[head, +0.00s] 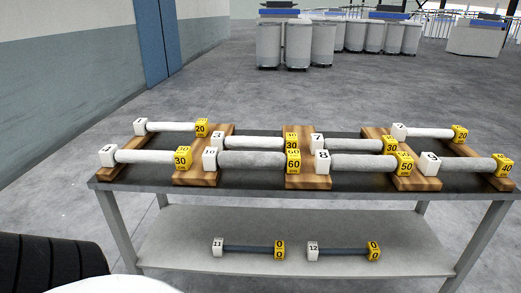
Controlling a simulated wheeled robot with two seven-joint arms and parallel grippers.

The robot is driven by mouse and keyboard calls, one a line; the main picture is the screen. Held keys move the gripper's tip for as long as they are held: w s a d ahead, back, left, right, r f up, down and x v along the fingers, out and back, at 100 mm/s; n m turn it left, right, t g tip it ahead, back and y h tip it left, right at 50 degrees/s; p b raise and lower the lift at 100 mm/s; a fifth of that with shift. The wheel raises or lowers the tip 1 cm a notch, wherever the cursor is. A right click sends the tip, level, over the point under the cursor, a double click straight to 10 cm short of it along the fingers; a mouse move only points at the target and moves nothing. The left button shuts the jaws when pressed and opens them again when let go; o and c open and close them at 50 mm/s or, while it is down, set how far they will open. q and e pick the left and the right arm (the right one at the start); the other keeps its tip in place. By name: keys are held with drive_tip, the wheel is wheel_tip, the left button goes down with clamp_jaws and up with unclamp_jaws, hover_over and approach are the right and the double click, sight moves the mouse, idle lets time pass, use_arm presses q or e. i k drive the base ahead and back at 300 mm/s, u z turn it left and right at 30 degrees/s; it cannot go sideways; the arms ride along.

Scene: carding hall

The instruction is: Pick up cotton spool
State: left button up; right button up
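Several spools lie across wooden rests on a dark-topped table. Each has a white numbered block at its left end and a yellow numbered block at its right. In the front row are a pale spool (145,156), a thicker grey spool (250,160), another grey spool (362,162) and one at the right (468,165). Behind them are more spools, including a thin white one (172,127) at the left and one (428,132) at the right. Two dark thin rods, numbered 11 (248,249) and 12 (343,251), lie on the lower shelf. Neither gripper is in view.
The grey table (260,181) has a lower shelf (180,245) and stands on open concrete floor (80,150). Grey cylindrical cans (298,45) stand far behind it. A wall with a blue door (152,40) is at the left. A black ridged object (50,265) is at lower left.

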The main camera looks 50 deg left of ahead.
sight(253, 161)
drive_tip(key=u, duration=0.75)
drive_tip(key=i, duration=0.9)
drive_tip(key=u, duration=0.95)
